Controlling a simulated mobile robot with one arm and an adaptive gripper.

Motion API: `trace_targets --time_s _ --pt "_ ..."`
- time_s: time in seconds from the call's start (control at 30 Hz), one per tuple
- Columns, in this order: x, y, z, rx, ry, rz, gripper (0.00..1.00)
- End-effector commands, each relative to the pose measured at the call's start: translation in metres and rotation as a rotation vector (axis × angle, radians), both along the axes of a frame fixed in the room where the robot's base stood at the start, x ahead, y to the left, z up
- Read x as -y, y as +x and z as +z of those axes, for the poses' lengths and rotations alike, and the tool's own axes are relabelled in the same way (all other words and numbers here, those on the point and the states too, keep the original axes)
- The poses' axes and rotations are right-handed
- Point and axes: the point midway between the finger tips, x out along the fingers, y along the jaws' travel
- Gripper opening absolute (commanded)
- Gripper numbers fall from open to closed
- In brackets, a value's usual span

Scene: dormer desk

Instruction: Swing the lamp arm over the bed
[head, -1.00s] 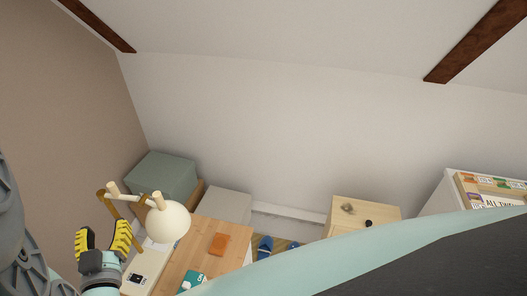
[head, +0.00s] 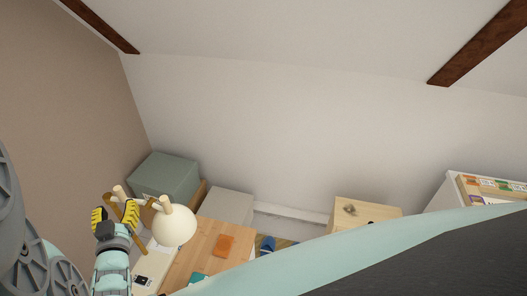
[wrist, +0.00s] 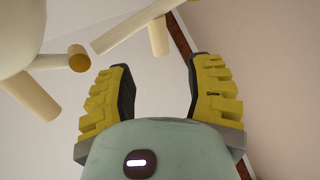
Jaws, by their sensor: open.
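The lamp has a cream round shade (head: 175,227), with pale pegs and a light lamp arm (head: 140,201) to its left. In the wrist view the shade (wrist: 18,35) fills the upper left corner, and the lamp arm (wrist: 128,32) crosses the top, beyond my fingertips. My gripper (head: 115,209) is open, with yellow-padded fingers, and overlaps the lamp's left side in the head view. In the wrist view nothing is between the fingers of my gripper (wrist: 158,72). I cannot tell whether a finger touches the lamp. I cannot make out a bed.
Below the lamp is a wooden desk top (head: 205,256) with an orange item (head: 225,245) on it. A grey-green box (head: 163,178) stands behind the lamp. A pale box (head: 228,206) and a wooden cabinet (head: 365,212) stand along the wall. A sloped ceiling hangs above.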

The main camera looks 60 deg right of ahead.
Motion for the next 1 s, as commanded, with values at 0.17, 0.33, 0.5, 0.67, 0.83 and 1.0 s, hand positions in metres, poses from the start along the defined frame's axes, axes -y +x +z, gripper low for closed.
trace_targets --time_s 0.17,0.33,0.5,0.67,0.83,1.0 --pt "0.013 0.016 0.002 -0.002 -0.001 -0.002 0.52" --pt "0.021 0.028 0.001 -0.001 -0.002 0.001 0.52" --pt "0.029 0.04 0.0 -0.001 -0.001 0.002 0.52" --pt "0.034 0.05 -0.001 -0.002 0.001 0.004 0.52" --pt "0.039 0.055 0.001 0.002 0.0 0.002 0.52" --pt "0.041 0.057 0.001 0.001 0.0 0.002 0.52"
